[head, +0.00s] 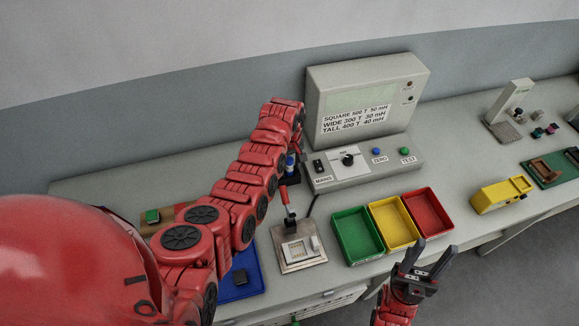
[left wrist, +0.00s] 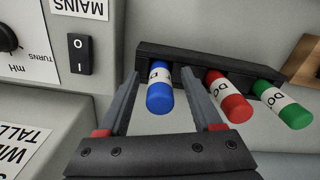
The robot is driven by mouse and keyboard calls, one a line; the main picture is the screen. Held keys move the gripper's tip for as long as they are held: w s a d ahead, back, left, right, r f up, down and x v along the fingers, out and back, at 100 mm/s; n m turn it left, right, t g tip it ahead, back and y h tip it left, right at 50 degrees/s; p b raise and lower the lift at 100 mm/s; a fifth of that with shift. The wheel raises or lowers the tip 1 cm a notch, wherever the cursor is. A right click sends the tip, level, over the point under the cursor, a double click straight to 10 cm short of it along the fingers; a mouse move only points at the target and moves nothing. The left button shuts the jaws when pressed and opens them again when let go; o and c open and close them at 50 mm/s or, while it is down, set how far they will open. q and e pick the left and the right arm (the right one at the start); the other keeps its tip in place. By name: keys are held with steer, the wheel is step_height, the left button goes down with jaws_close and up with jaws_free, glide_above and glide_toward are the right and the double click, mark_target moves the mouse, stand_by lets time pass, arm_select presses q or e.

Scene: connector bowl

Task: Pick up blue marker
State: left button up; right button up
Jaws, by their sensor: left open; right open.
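The blue marker (left wrist: 159,95) stands in a black holder (left wrist: 205,68), beside a red marker (left wrist: 228,95) and a green marker (left wrist: 283,103). In the left wrist view my left gripper (left wrist: 160,78) is open, with one finger on each side of the blue marker; I cannot tell whether they touch it. In the head view the blue marker (head: 290,163) shows partly beside my left gripper (head: 298,150), and my left arm hides much of the holder. My right gripper (head: 431,246) is open and empty in front of the coloured bins.
A grey meter box (head: 365,160) with a switch and knob stands right beside the holder. Green (head: 358,236), yellow (head: 393,222) and red (head: 428,211) bins sit to the right. A small lever fixture (head: 298,250) stands in front. A blue tray (head: 240,284) lies partly behind my arm.

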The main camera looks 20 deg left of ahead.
mark_target(290, 158)
arm_select(q)
jaws_close()
stand_by(0.5)
steer(key=shift+r+b, duration=0.7)
steer(key=shift+r, duration=0.35)
step_height(290, 158, up, 2)
steer(key=shift+r+b, duration=0.1)
steer(key=shift+b, duration=0.55)
step_height(290, 158, up, 5)
steer(key=shift+f+p, duration=0.1)
steer(key=shift+p, duration=1.05)
steer(key=shift+r+p, duration=0.3)
steer(key=shift+r, duration=0.25)
steer(key=shift+f, duration=0.1)
